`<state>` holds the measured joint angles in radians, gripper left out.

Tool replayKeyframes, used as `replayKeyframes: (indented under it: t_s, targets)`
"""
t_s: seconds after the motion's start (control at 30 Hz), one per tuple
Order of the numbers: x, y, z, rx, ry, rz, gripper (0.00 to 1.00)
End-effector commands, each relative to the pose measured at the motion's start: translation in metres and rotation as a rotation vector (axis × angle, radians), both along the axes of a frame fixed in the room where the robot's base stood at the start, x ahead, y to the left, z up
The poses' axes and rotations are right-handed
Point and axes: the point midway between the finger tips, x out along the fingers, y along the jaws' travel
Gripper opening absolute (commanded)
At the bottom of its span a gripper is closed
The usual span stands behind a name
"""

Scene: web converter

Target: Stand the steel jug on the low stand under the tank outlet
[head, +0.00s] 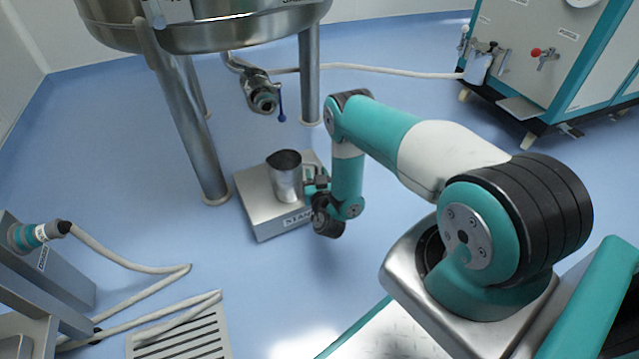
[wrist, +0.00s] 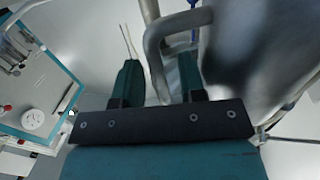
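The steel jug (head: 286,180) stands upright on the low stand (head: 261,213), which is a steel block with lettering on its front. The tank outlet (head: 264,101), a valve with a blue lever, is above and a little behind the jug in the head view. My gripper (head: 317,184) is at the jug's handle side, to its right. In the wrist view, the jug's handle (wrist: 155,62) passes between the two spread fingers of my gripper (wrist: 160,80), with a gap beside the right finger. The jug's body (wrist: 245,50) fills the upper right there.
The tank (head: 215,30) stands on steel legs (head: 185,120) behind and left of the stand. A teal and grey machine (head: 550,50) is at the back right. A hose (head: 140,262) and a floor grate (head: 185,335) lie at the lower left.

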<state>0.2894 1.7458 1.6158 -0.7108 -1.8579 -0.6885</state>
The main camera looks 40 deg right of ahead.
Motion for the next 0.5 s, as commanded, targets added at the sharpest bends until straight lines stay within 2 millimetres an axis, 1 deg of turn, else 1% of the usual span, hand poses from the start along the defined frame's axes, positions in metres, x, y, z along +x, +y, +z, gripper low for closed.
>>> replayKeyframes:
  t_s: [0.07, 0.17, 0.3, 0.5]
  targets:
    - [-0.007, 0.004, 0.003, 0.001, 0.004, 0.001, 0.37]
    - [-0.024, 0.013, 0.006, 0.001, 0.005, 0.003, 0.37]
    - [-0.056, 0.03, 0.009, 0.001, 0.007, 0.003, 0.37]
    - [-0.067, 0.035, 0.009, 0.0, 0.001, 0.001, 0.37]
